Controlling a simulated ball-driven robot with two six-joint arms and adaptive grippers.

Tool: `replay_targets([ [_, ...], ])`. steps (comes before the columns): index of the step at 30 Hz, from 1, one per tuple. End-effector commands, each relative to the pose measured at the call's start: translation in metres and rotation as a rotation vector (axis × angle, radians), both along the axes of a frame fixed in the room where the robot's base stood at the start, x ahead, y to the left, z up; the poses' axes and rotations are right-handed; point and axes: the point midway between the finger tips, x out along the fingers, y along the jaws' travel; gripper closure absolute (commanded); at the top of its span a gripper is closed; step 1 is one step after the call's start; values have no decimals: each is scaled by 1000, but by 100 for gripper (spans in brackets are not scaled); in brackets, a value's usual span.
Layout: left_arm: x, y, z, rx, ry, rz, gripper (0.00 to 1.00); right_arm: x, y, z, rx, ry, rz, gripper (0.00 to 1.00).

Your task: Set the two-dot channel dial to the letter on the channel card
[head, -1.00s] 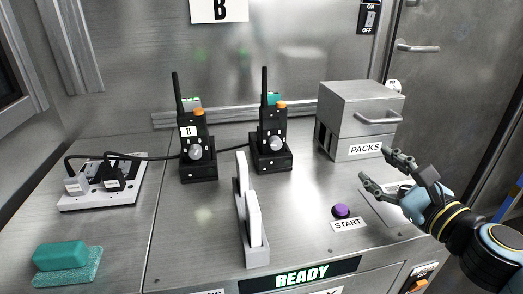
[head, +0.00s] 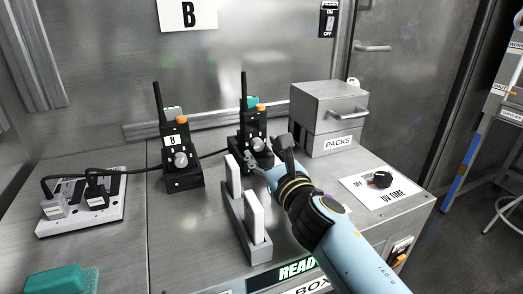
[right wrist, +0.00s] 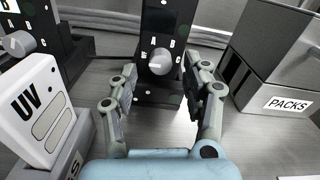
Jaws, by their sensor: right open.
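The channel card (head: 187,14) on the back wall reads B. Two black radios stand in chargers; the left radio (head: 175,140) carries a B label and a grey dial (head: 180,160). The right radio (head: 252,125) is partly hidden behind my right gripper (head: 264,154). I cannot tell which dial has two dots. My left gripper is out of view.
A rack (head: 250,245) with upright white cards stands just left of my right arm; one card (right wrist: 42,110) reads UV. The PACKS box (head: 330,105) is to the right. A UV TIME knob (head: 381,180) and power strip (head: 80,205) flank the bench.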

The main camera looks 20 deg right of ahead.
Motion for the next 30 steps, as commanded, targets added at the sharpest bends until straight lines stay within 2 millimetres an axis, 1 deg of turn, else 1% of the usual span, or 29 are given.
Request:
replay_targets([
  [1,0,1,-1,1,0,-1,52,6,0,-1,0,0,0,52],
  [4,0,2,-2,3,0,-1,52,13,0,-1,1,0,0,52],
  [13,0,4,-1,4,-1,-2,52,16,0,-1,0,1,0,52],
  [14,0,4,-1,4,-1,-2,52,16,0,-1,0,1,0,54],
  [24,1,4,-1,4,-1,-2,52,15,0,-1,0,1,0,99],
  [25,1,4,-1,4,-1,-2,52,15,0,-1,0,1,0,100],
  [30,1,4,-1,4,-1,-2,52,15,0,-1,0,1,0,100],
])
